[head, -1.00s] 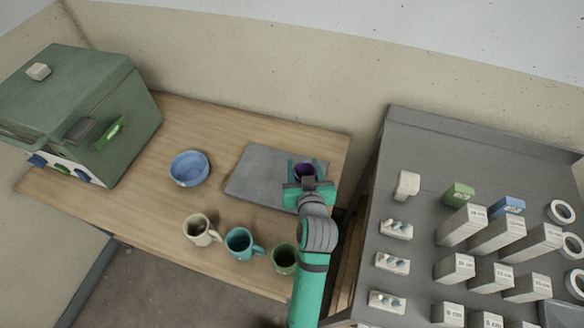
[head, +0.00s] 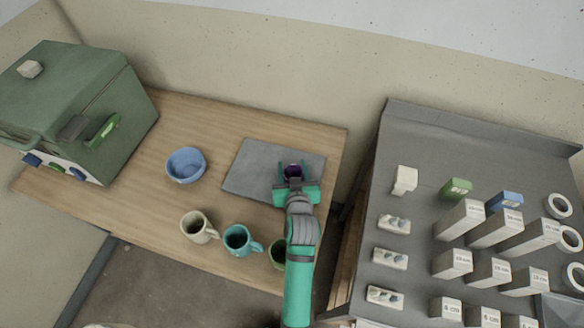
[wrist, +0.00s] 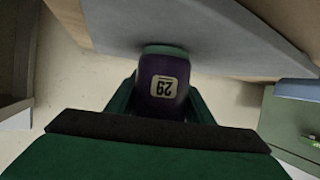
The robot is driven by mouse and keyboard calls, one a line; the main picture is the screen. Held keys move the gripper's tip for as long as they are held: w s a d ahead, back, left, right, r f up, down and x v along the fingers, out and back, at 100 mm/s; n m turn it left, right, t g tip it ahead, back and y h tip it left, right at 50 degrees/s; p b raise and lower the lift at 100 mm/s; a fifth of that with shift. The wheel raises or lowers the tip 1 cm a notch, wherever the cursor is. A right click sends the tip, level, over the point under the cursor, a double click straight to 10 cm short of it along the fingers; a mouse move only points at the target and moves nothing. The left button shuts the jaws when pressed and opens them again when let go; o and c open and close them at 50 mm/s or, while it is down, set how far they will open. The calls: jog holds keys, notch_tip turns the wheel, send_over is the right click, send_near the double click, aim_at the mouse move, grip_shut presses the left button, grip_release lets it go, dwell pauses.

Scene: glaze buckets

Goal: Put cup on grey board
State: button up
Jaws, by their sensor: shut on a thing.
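A dark purple cup (head: 292,171) is between the fingers of my gripper (head: 293,174), which is shut on it. In the wrist view the cup (wrist: 163,86) shows a pale label reading 29, upside down, and a greenish end. My gripper (wrist: 163,98) has a finger on each side of it. The grey board (head: 253,165) lies flat on the table. In the head view the cup overlaps the board's right part. The board also shows in the wrist view (wrist: 195,28), beyond the cup. I cannot tell whether the cup touches the board.
A blue bowl (head: 186,166) stands left of the board. A cream mug (head: 197,228), a teal mug (head: 237,240) and a green mug (head: 277,256), partly hidden by my arm, stand near the front edge. A green kiln-like box (head: 85,110) is left; a grey bench (head: 425,150) with blocks is right.

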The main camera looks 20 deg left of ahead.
jog(key=shift+f, duration=0.1)
jog(key=o, duration=1.1)
jog(key=shift+o, duration=0.2)
jog(key=shift+s+r, duration=0.15)
jog(key=shift+r, duration=0.05)
jog(key=v, duration=0.7)
jog(key=shift+s, duration=0.1)
jog(key=shift+r, duration=0.1)
